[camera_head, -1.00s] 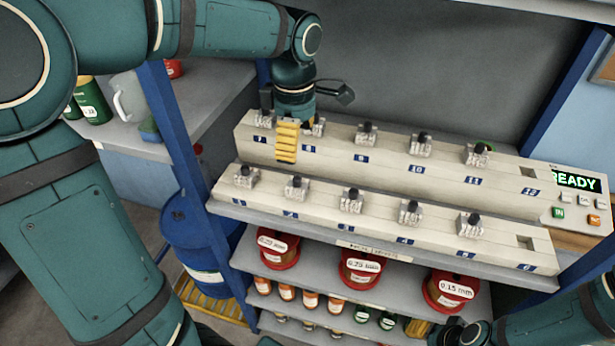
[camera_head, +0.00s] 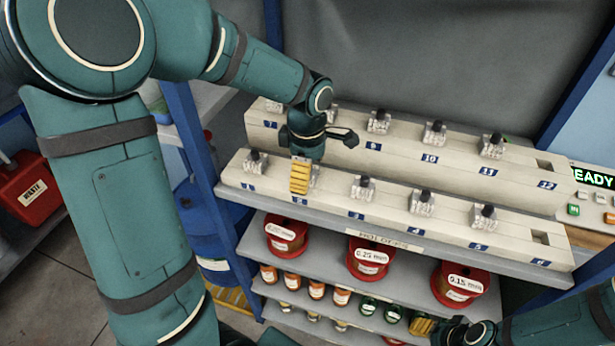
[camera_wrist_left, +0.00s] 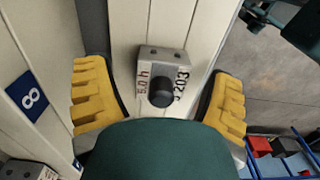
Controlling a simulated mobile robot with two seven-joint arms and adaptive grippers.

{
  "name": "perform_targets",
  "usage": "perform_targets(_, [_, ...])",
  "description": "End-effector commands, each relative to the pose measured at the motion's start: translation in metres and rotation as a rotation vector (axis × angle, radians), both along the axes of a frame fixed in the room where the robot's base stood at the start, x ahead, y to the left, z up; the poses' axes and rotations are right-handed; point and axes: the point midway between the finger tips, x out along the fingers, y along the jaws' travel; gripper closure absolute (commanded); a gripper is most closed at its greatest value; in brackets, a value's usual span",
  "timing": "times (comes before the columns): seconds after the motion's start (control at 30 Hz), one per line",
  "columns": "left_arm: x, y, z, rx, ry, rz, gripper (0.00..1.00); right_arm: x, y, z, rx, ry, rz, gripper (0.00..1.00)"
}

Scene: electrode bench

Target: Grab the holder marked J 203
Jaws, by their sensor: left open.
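The holder marked J 203 (camera_wrist_left: 163,75) shows in the left wrist view as a pale block with a black knob, also printed 5.0 h. It lies between the two yellow fingers of my left gripper (camera_wrist_left: 160,100), which is open, with gaps on both sides. In the head view my left gripper (camera_head: 302,178) is over the front row of the rack (camera_head: 385,208), around position 2, and mostly hides the holder there. My right gripper (camera_head: 432,328) is only partly in view at the bottom right, below the rack, and its jaws are unclear.
Other similar holders stand in both rows, such as one at front position 3 (camera_head: 362,187) and one at front position 1 (camera_head: 255,161). Front slot 6 (camera_head: 540,237) and rear slot 12 (camera_head: 544,165) look empty. Red wire spools (camera_head: 368,258) sit on the shelf below.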

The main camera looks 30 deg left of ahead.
Motion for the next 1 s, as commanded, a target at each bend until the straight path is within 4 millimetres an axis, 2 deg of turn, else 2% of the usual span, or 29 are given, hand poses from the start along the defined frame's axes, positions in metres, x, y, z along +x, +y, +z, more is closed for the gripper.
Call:
perform_targets(0.1, [0.000,0.000,-0.006,0.000,0.001,0.000,0.17,-0.001,0.000,-0.001,0.000,0.001,0.000,0.53])
perform_targets(0.3, [0.000,0.000,-0.006,0.000,0.000,0.000,0.17,-0.001,0.000,-0.001,0.000,0.001,0.000,0.53])
perform_targets(0.37, [0.000,0.000,-0.006,0.000,0.000,0.000,0.35,-0.001,0.000,-0.001,0.000,0.001,0.000,0.53])
perform_targets(0.4, [0.000,0.000,-0.006,0.000,0.000,0.000,0.49,-0.001,0.000,-0.001,0.000,0.001,0.000,0.53])
perform_targets(0.53, [0.000,0.000,-0.006,0.000,0.000,0.000,0.95,0.000,0.000,-0.001,0.000,0.001,0.000,0.53])
perform_targets(0.57, [0.000,0.000,-0.006,0.000,0.000,0.000,0.98,0.000,0.000,-0.001,0.000,0.001,0.000,0.53])
perform_targets(0.83, [0.000,0.000,-0.003,-0.001,-0.002,0.000,0.98,0.000,0.000,0.000,0.000,0.001,0.000,0.53])
perform_targets(1.0, [0.001,0.000,0.018,-0.001,-0.006,0.001,0.98,0.001,0.000,0.003,0.000,-0.002,-0.002,0.53])
